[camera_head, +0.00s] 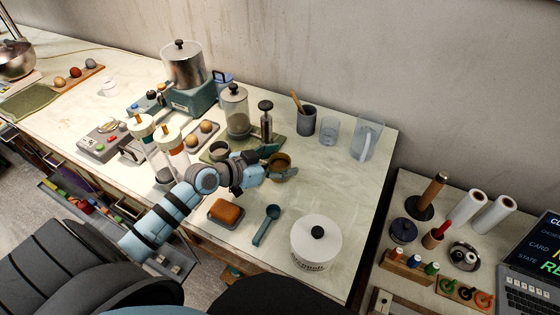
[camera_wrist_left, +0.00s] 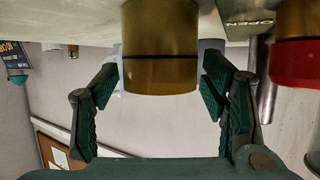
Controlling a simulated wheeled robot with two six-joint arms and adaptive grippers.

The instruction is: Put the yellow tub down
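The yellow tub (camera_head: 281,167) is a small ochre, round, open vessel on the pale worktop, right of the green mat. In the left wrist view the tub (camera_wrist_left: 160,45) fills the top middle, with a dark line around it. My left gripper (camera_head: 276,163) reaches in from the left at the tub. In the wrist view its two green fingers (camera_wrist_left: 160,88) stand either side of the tub, with narrow gaps beside it, so it looks open around the tub. The tub's base is cut off in that view. My right gripper is not in view.
A brown sponge on a tray (camera_head: 226,212), a teal scoop (camera_head: 267,225) and a white lidded pot (camera_head: 316,242) stand nearer the front edge. A grey cup (camera_head: 305,121) and clear jugs (camera_head: 367,141) stand behind. The worktop right of the tub is clear.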

